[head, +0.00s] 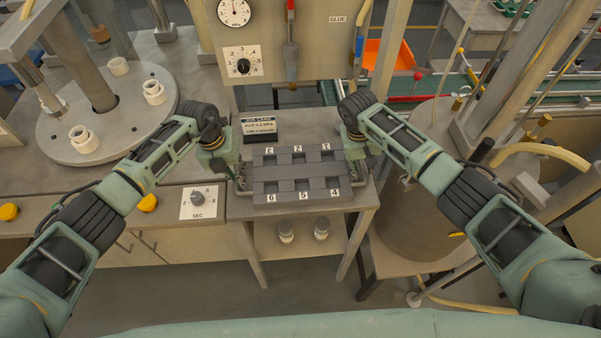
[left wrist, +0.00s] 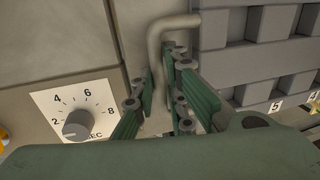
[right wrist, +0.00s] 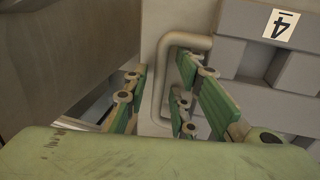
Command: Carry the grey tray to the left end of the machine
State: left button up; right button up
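The grey tray (head: 297,203) sits on a small bench in the middle of the head view, with several numbered recesses and a bent bar handle at each side. My left gripper (head: 222,160) is at the tray's left handle. In the left wrist view the left handle (left wrist: 155,45) passes between its green fingers, with a gap visible. My right gripper (head: 356,132) is at the right handle. In the right wrist view the right handle (right wrist: 165,65) runs between its spread fingers. The recesses look empty.
A job card (head: 259,129) stands behind the tray. Left are a SEC dial (head: 198,202), yellow buttons (head: 147,203) and a round plate (head: 60,130) with white sockets. A grey drum (head: 410,225) stands right. Two jars (head: 286,231) sit on the shelf below.

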pick_arm(q)
grip_shut()
pick_arm(e)
jog(key=shift+c, duration=0.9)
grip_shut()
pick_arm(q)
jog(key=shift+r, duration=0.1)
pick_arm(e)
jog(key=shift+r, duration=0.1)
